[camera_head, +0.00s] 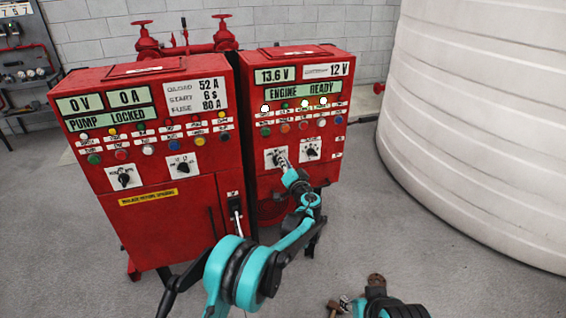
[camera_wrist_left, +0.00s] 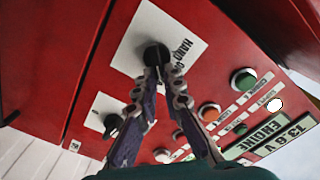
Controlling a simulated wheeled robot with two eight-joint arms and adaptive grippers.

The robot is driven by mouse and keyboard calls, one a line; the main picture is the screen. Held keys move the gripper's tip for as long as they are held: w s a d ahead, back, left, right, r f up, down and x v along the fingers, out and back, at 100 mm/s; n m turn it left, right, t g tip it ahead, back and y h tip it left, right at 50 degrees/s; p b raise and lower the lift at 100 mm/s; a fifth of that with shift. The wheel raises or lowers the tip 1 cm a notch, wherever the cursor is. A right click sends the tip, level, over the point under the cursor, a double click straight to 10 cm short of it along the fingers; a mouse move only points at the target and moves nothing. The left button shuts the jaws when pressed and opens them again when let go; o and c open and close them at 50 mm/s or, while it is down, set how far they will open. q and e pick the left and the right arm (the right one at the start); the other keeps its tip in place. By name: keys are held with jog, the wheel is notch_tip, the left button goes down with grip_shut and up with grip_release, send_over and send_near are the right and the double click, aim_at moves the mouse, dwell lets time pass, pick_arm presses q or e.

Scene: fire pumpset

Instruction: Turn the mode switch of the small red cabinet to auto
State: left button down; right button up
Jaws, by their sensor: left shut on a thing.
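The small red cabinet (camera_head: 296,87) stands on the right, with "ENGINE READY" on its display. Its lower panel has two black rotary switches on white plates. My left gripper (camera_head: 281,160) is at the left one and covers most of it. In the left wrist view, my left gripper (camera_wrist_left: 160,72) is shut on the black knob of the mode switch (camera_wrist_left: 156,54), with a fingertip on each side. The plate (camera_wrist_left: 181,45) reads "HAND" and more text that is partly hidden. The second switch (camera_wrist_left: 113,124) is clear of the fingers. My right gripper (camera_head: 338,304) shows only partly at the bottom edge; its jaws are unclear.
A larger red cabinet (camera_head: 150,225) with its own switches stands close on the left. A big white tank (camera_head: 480,130) fills the right side. Red valves (camera_head: 185,38) rise behind the cabinets. The grey floor (camera_head: 440,250) is open at front right.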

dwell(0.5)
pick_arm(q)
jog(key=c, duration=1.6)
grip_release()
jog(key=shift+c, duration=0.2)
jog(key=v, duration=1.2)
